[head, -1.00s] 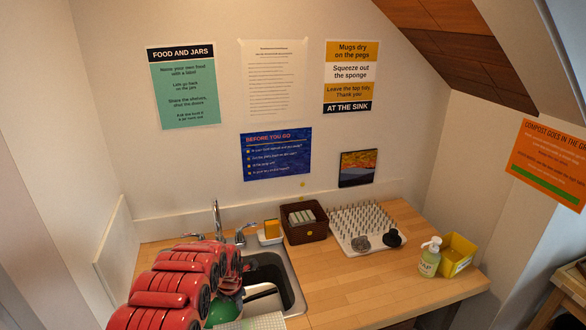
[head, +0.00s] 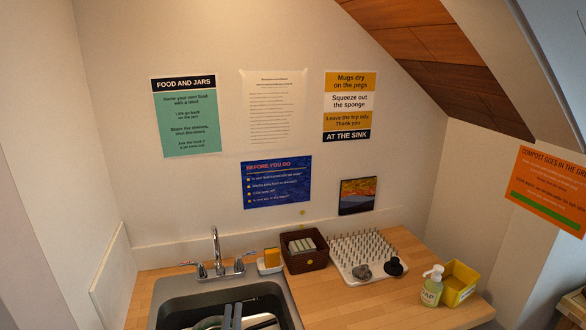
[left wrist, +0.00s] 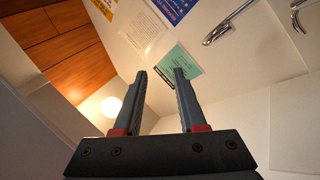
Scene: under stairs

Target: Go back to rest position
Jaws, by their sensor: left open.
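My left gripper (head: 232,309) shows at the bottom edge of the head view, as two grey fingertips over the sink basin. In the left wrist view its fingers (left wrist: 160,73) stand apart, open, with nothing between them. The sink (head: 171,287) is dark inside, and its lower part is cut off by the frame. A white dish (head: 262,321) lies in it beside the fingertips; a curved rim at their left is too cut off to identify. My right gripper is not in view.
A faucet (head: 216,252) stands behind the sink. Along the counter (head: 345,311) are a sponge holder (head: 270,262), a brown basket (head: 305,262), a peg rack (head: 350,245), a soap bottle (head: 432,287) and a yellow box (head: 460,283). The front middle counter is clear. The sloped ceiling (head: 430,60) is at upper right.

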